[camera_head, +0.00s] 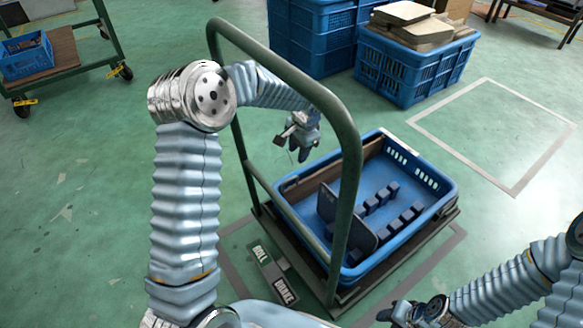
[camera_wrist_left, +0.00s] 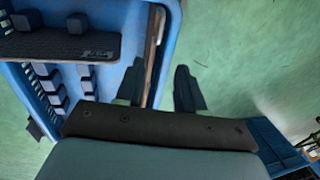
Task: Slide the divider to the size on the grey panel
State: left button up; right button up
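The dark divider (camera_head: 357,233) stands across the blue tray (camera_head: 438,205), toward its near-left end in the head view. It also shows in the left wrist view (camera_wrist_left: 60,46), with a small, unreadable light label at one end. Two rows of dark blue blocks (camera_head: 372,204) line the tray floor beyond it. My left gripper (camera_head: 299,152) hangs by the tray's far-left side, apart from the divider. In the left wrist view its fingers (camera_wrist_left: 160,88) are spread and empty, near the tray rim. My right gripper (camera_head: 400,314) is at the bottom edge, its fingers unclear. I cannot pick out the grey panel.
The tray sits on a cart with a tall green handle (camera_head: 345,130) in front of it. Stacked blue crates (camera_head: 410,75) stand behind.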

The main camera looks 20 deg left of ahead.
aim_at(292, 178)
pick_arm(q)
jog(key=f, duration=0.4)
jog(key=w+a+f, duration=0.1)
jog(key=f, duration=0.4)
jog(key=a+f+b, duration=0.1)
jog(key=f, duration=0.3)
jog(key=shift+w+a+f, duration=0.15)
grip_shut()
